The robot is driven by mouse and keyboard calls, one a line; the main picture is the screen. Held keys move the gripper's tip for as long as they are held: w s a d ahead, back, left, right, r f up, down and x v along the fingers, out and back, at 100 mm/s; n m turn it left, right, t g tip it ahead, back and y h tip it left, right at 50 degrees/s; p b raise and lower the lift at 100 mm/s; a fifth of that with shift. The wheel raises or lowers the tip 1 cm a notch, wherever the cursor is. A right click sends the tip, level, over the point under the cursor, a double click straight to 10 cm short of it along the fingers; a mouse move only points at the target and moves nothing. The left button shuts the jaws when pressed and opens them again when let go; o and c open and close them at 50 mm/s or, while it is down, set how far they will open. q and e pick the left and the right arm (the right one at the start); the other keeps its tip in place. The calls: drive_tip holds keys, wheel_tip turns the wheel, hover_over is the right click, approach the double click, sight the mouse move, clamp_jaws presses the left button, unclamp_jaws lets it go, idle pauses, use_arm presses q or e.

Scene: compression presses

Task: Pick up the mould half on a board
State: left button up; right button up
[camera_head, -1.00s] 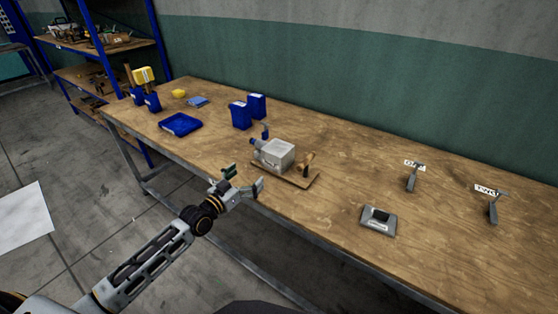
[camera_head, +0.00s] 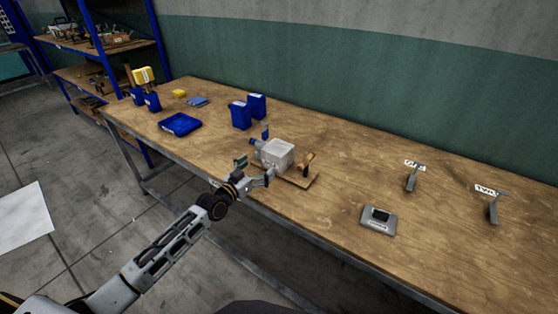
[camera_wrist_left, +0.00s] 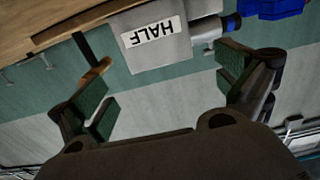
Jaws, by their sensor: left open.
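The mould half is a pale grey block (camera_head: 277,153) on a small wooden board (camera_head: 300,180) near the front edge of the bench. In the left wrist view the block (camera_wrist_left: 160,52) appears upside down with a "HALF" label, ahead of the open fingers. My left gripper (camera_head: 256,171) is open at the block's near side, with its fingers pointing towards it. In the left wrist view the gripper (camera_wrist_left: 165,95) has nothing between its fingers. Whether it touches the block is hard to tell. My right gripper does not show.
A wooden-handled tool (camera_head: 306,163) stands on the board beside the block. Blue bins (camera_head: 240,115) stand behind, and a blue tray (camera_head: 180,124) lies to the left. A grey device (camera_head: 378,220) and two labelled stands (camera_head: 411,180) are to the right. Bench space between is clear.

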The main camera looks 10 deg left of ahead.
sight(270, 156)
use_arm(q)
drive_tip(key=shift+x, duration=1.3)
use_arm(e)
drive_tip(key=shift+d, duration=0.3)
use_arm(q)
drive_tip(key=shift+w, duration=0.1)
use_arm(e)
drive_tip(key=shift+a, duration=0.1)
use_arm(q)
drive_tip(key=shift+x, duration=1.1)
drive_tip(key=shift+w+d+r, duration=0.2)
drive_tip(key=shift+w+d, duration=0.1)
drive_tip(key=shift+w, duration=0.2)
drive_tip(key=shift+w+d+f, duration=0.1)
drive_tip(key=shift+w+d, duration=0.15)
drive_tip(key=shift+w, duration=0.5)
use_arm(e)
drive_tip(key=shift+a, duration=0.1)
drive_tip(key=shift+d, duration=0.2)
use_arm(q)
drive_tip(key=shift+c, duration=0.4)
